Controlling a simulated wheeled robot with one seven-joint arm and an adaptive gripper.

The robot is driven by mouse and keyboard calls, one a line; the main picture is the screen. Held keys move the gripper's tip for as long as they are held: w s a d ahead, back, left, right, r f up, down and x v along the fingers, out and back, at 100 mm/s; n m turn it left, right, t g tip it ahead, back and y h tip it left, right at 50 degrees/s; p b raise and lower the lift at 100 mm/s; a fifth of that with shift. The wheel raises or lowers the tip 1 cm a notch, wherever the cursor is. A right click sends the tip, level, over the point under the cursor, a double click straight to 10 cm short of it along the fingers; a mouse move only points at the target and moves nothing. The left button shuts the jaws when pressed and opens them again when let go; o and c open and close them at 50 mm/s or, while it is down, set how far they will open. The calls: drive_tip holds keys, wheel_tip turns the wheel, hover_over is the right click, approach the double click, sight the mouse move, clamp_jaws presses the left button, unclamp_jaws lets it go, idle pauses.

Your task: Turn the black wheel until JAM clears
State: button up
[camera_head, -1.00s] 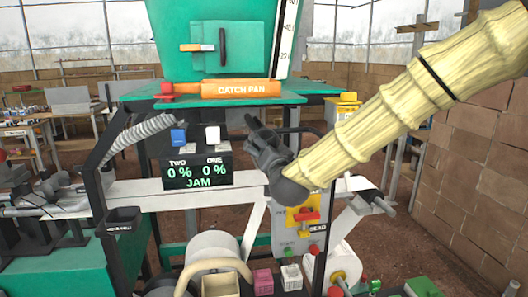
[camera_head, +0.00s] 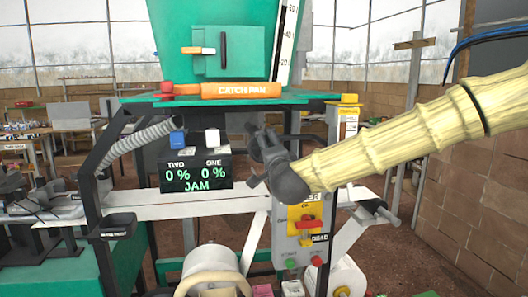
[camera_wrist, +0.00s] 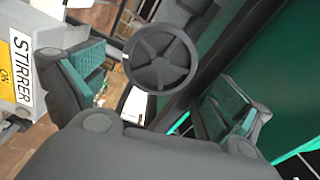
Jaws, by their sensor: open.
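The black wheel (camera_wrist: 160,62), round with several spokes, shows in the wrist view at the upper middle, ahead of the gap between my fingers. My gripper (camera_wrist: 158,92) is open and empty, with one finger on each side of the picture and the wheel apart from both. In the head view my gripper (camera_head: 256,158) is in front of the machine, just right of the black display (camera_head: 196,172). The display reads TWO 0 %, ONE 0 % and JAM in green. I cannot make out the wheel clearly in the head view; my gripper may cover it.
A green hopper (camera_head: 208,40) stands above the orange CATCH PAN bar (camera_head: 242,90). A grey STIRRER panel with a red and yellow switch (camera_head: 306,222) is below my gripper. A dark upright and green surface (camera_wrist: 285,75) lie close at right in the wrist view.

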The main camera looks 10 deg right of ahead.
drive_tip(key=shift+w, duration=0.15)
drive_tip(key=shift+w, duration=1.85)
drive_tip(key=c, duration=0.9)
